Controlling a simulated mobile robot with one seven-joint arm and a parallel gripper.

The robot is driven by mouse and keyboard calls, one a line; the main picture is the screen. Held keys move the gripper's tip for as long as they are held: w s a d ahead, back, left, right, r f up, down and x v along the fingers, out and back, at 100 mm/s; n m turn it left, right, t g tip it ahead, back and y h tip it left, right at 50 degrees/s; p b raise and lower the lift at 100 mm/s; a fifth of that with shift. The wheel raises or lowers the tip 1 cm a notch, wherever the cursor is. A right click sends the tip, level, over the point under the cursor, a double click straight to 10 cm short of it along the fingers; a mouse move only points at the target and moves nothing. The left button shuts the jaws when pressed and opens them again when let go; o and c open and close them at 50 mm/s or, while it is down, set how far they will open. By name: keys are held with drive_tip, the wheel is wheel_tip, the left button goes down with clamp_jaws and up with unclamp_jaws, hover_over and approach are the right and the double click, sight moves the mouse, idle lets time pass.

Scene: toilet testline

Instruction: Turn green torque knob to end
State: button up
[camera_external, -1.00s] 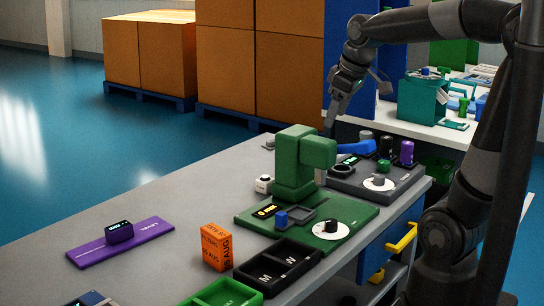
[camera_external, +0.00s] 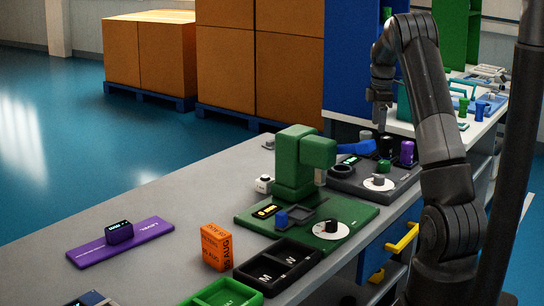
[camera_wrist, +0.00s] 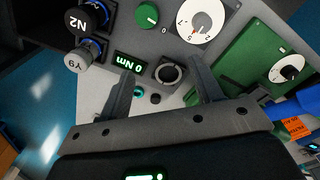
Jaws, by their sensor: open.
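The small round green torque knob (camera_wrist: 148,15) sits on the dark grey tester panel (camera_wrist: 112,33), beside a white dial (camera_wrist: 199,19), near the top of the wrist view. The knob (camera_external: 384,165) also shows in the external view, on the tester (camera_external: 344,187) at the right end of the bench. My gripper (camera_wrist: 162,70) is open and empty, its fingers apart on either side of the display and ring area, with the knob beyond them. In the external view my gripper (camera_external: 381,124) hangs pointing down above the tester's far side, apart from the knob.
A black-capped cylinder (camera_wrist: 78,20) and a grey-capped one (camera_wrist: 77,61) stand on the tester near the left finger. A lit display (camera_wrist: 128,66) and a dark ring (camera_wrist: 168,72) lie in front. A purple cylinder (camera_external: 407,152) and green press (camera_external: 292,165) stand close by.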

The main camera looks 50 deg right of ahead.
sight(384, 162)
drive_tip(key=shift+n, duration=0.4)
drive_tip(key=d+f, duration=0.1)
drive_tip(key=f, duration=0.3)
drive_tip(key=d+f, duration=0.1)
drive_tip(key=f, duration=0.4)
drive_tip(key=s+d+f, duration=0.1)
drive_tip(key=f, duration=0.3)
drive_tip(key=shift+s+d+f, duration=0.1)
drive_tip(key=shift+d+f, duration=0.2)
drive_tip(key=shift+d, duration=0.1)
drive_tip(key=c, duration=1)
